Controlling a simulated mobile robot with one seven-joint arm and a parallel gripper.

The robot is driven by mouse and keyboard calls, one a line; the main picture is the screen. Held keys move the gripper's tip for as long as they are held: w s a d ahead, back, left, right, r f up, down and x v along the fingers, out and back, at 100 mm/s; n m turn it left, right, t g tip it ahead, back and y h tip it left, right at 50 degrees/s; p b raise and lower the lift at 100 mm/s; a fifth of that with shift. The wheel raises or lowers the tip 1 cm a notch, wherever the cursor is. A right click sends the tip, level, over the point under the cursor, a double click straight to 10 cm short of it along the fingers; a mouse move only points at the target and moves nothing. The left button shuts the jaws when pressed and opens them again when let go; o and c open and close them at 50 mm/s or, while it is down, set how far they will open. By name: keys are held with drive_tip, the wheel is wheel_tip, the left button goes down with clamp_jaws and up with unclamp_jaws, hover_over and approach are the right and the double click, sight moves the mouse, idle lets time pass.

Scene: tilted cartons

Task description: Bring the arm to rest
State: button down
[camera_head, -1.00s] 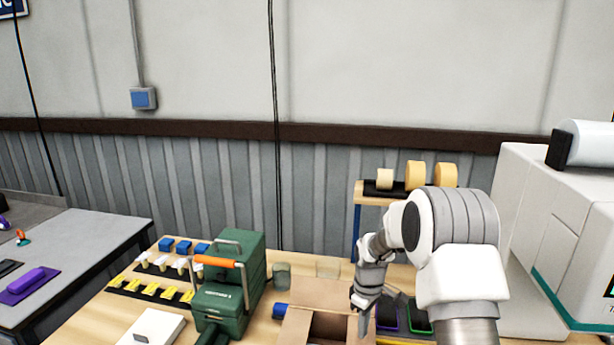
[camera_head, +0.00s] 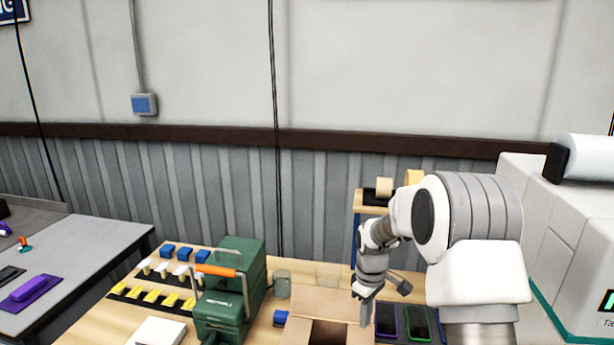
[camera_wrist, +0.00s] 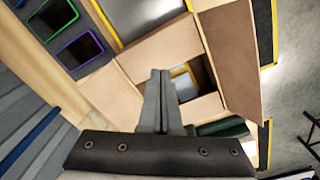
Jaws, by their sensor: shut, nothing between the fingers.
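My gripper (camera_head: 366,312) points down at the right side of an open cardboard carton (camera_head: 318,300) in the head view. In the wrist view my gripper's fingers (camera_wrist: 160,76) are together and empty. They show in front of the carton's flaps (camera_wrist: 158,50), beside its opening. A small yellow and pale item (camera_wrist: 184,84) shows inside the opening, partly hidden by the fingers. My arm is bent, with its elbow raised at the right of the head view. I cannot tell the exact height of the fingertips above the carton.
Dark trays with purple and green rims (camera_head: 418,322) lie right of the carton. A green machine with an orange handle (camera_head: 232,290) stands left of it. A rack with tape rolls (camera_head: 384,187) is behind my arm. A white machine (camera_head: 552,240) stands at right.

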drive_tip(key=s+r+m+t, duration=0.2)
drive_tip(key=s+r, duration=0.4)
drive_tip(key=r, duration=0.6)
drive_tip(key=s+r+m+t, duration=0.1)
drive_tip(key=s+r+m, duration=0.2)
drive_tip(key=s, duration=0.9)
drive_tip(key=s+r+m+t, duration=0.2)
drive_tip(key=s+r+m, duration=0.2)
drive_tip(key=s+r, duration=0.3)
drive_tip(key=s, duration=0.5)
drive_tip(key=shift+s+r, duration=0.25)
drive_tip(key=shift+s, duration=0.15)
